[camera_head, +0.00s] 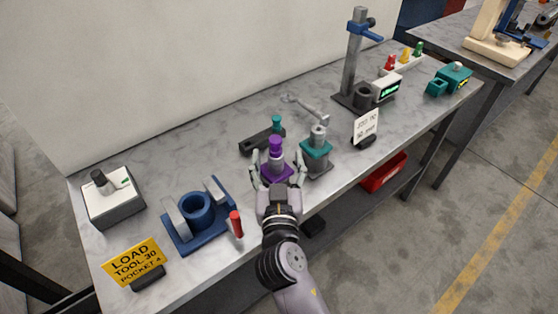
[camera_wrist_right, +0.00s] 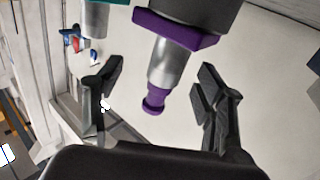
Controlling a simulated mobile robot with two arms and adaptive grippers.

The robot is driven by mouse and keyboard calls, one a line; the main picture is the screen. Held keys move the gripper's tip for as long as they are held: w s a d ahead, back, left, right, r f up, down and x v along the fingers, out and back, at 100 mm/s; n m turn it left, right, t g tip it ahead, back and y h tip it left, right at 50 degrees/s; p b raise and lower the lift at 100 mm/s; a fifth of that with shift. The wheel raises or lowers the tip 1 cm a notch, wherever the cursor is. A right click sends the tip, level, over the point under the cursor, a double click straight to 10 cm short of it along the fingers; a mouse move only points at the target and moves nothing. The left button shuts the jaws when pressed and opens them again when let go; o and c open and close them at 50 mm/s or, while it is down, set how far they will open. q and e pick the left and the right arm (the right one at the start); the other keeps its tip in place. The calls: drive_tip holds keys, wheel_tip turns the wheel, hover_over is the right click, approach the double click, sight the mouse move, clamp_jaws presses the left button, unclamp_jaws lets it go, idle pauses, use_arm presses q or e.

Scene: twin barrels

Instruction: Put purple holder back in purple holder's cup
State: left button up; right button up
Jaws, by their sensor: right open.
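The purple holder (camera_head: 275,151) has a purple knob on top and a silver body, and it stands upright at the front of the bench. A square purple plate, the rim of its cup (camera_head: 288,179), surrounds its lower part. In the right wrist view the holder (camera_wrist_right: 168,64) appears inverted, with its silver body meeting the purple plate (camera_wrist_right: 178,28). My right gripper (camera_head: 277,168) is open, with a finger on each side of the holder. In the wrist view a gap shows between the holder and each fingertip (camera_wrist_right: 162,78). My left gripper is out of view.
A teal-plated cup (camera_head: 316,145) with a silver piece stands close on the right. A dark block (camera_head: 260,140) and a wrench-like tool (camera_head: 304,107) lie behind. A blue fixture (camera_head: 196,216) and red-handled tool (camera_head: 236,223) are left. Bare bench lies at the back left.

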drive_tip(key=s, duration=0.8)
idle(0.5)
